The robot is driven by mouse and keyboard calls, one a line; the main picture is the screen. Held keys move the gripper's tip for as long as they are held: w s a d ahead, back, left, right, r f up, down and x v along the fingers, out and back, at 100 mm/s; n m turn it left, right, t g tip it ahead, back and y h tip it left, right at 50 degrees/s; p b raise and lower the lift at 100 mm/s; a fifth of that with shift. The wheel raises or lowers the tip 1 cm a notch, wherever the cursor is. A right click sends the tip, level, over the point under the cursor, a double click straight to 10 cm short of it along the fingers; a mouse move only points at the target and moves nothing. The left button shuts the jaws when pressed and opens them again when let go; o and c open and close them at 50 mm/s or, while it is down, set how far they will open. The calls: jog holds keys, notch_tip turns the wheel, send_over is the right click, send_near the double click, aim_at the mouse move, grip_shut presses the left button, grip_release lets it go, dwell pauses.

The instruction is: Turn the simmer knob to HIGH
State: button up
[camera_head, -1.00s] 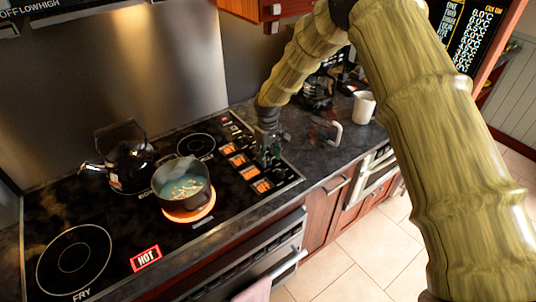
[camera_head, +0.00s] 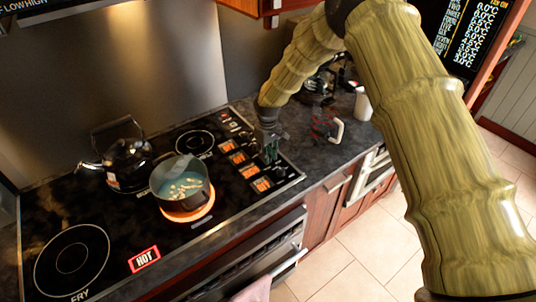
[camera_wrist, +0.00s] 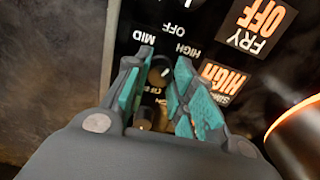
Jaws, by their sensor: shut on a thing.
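The simmer knob (camera_wrist: 159,76) is a small dark round knob on the black control panel, between my gripper's teal fingers in the wrist view. My gripper (camera_wrist: 164,62) is shut on it. Labels OFF, HIGH and MID are printed around the knob. In the head view my gripper (camera_head: 271,150) points down at the right side of the cooktop, and the knob is hidden there.
A pot (camera_head: 180,180) sits on a glowing burner (camera_head: 190,214) left of my gripper. A black kettle (camera_head: 125,162) stands behind it. A red HOT sign (camera_head: 145,258) is lit in front. A white mug (camera_head: 362,103) stands on the counter at right. Another display (camera_wrist: 262,25) reads "FRY OFF".

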jog(key=shift+s+f+b, duration=0.15)
jog(key=shift+f+b, duration=0.2)
jog(key=shift+f+m+b, duration=0.1)
jog(key=shift+m+b, duration=0.6)
jog(key=shift+b, duration=0.1)
jog(key=shift+r+m+b, duration=0.25)
jog(key=shift+m+b, duration=0.45)
jog(key=shift+m, duration=0.3)
jog(key=o, duration=1)
jog(key=shift+o, duration=0.2)
jog(key=shift+r, duration=0.1)
notch_tip(320, 180, up, 12)
